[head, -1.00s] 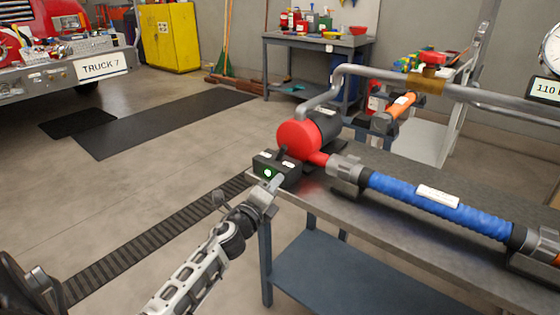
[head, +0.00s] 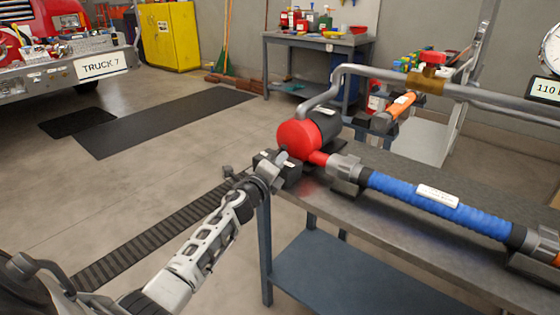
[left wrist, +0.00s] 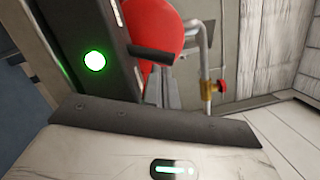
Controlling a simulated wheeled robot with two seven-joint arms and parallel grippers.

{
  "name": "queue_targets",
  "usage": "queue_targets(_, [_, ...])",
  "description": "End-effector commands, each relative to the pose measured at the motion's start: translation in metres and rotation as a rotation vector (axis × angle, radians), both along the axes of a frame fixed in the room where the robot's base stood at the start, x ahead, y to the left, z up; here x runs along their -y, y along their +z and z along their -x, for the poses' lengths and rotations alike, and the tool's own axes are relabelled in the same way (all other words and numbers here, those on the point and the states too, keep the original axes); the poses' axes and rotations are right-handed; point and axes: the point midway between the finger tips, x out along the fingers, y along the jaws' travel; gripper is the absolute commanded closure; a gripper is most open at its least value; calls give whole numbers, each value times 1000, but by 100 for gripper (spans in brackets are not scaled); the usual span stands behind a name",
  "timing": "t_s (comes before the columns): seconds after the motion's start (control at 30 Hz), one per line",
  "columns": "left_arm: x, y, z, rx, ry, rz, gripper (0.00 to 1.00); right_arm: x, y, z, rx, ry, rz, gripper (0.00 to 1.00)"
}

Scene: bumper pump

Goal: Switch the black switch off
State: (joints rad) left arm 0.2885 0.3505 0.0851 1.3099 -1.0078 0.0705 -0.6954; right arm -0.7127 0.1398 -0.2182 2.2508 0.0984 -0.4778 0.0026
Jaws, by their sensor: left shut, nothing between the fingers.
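The black switch box (head: 291,173) sits on the near left corner of the workbench, beside the red pump end. In the left wrist view, the box (left wrist: 75,25) shows a lit green light (left wrist: 95,61). A black lever (left wrist: 150,55) sticks out from it to the right. My left gripper (head: 275,165) is shut and empty, right at the box's near side, and covers the light in the head view. I cannot tell whether it touches the lever. My right gripper is not in view.
The red pump (head: 297,138) joins a blue hose section (head: 440,205) and a grey pipe (head: 385,73) over the workbench (head: 400,225). A floor grate (head: 150,235) runs to the left of the bench. The floor left of it is mostly open.

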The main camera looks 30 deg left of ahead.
Motion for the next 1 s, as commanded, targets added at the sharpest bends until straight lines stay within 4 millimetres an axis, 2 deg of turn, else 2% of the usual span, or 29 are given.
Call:
queue_targets(0.47, [-3, 4, 0, -7, 1, 80, 100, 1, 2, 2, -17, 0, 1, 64])
queue_targets(1.0, [-8, 10, -1, -18, 1, 207, 100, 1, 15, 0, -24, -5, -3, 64])
